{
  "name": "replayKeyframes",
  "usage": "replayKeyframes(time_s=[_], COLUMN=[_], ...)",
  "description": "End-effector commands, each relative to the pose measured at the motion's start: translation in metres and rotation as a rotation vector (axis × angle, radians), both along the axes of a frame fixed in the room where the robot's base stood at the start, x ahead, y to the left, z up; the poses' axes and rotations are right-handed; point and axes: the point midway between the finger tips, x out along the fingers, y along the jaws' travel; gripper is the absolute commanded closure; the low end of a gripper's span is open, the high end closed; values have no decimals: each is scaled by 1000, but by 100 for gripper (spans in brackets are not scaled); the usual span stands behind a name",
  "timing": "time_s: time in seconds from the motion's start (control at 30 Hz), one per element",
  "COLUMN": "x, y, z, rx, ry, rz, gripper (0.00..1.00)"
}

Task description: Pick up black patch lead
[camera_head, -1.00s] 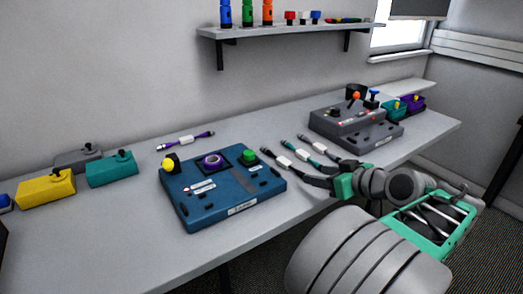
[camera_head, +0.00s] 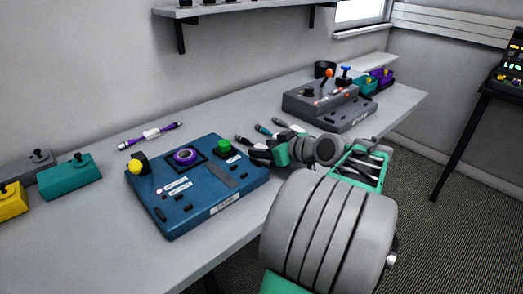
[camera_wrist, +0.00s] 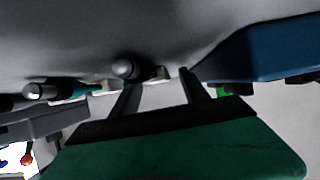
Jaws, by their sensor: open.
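The black patch lead (camera_head: 242,139) lies on the bench just right of the blue control box; only its far end shows past my gripper. My gripper (camera_head: 257,153) is low over it, open, its dark fingers beside the lead. In the wrist view a dark lead end with a rounded grey tip (camera_wrist: 125,69) shows by the open fingers (camera_wrist: 160,82), nearer the left one. I cannot tell whether the fingers touch it. The rest of the lead is hidden by my gripper.
A teal lead (camera_head: 263,129) and another lead (camera_head: 278,122) lie close by on the right. The blue control box (camera_head: 205,195) stands close on the left. A grey control box (camera_head: 325,108) is farther back. A purple lead (camera_head: 150,135) lies apart at the left.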

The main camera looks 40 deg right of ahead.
Motion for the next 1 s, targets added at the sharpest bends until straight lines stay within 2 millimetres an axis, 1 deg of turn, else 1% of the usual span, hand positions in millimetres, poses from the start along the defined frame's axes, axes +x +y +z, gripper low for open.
replayKeyframes(time_s=[0.07,0.7,1.0], x=[0,-2,-1], y=[-1,-1,-2], z=[0,0,1], rx=[0,0,0], ry=[0,0,0], rz=[-1,-3,-3], gripper=[47,99,100])
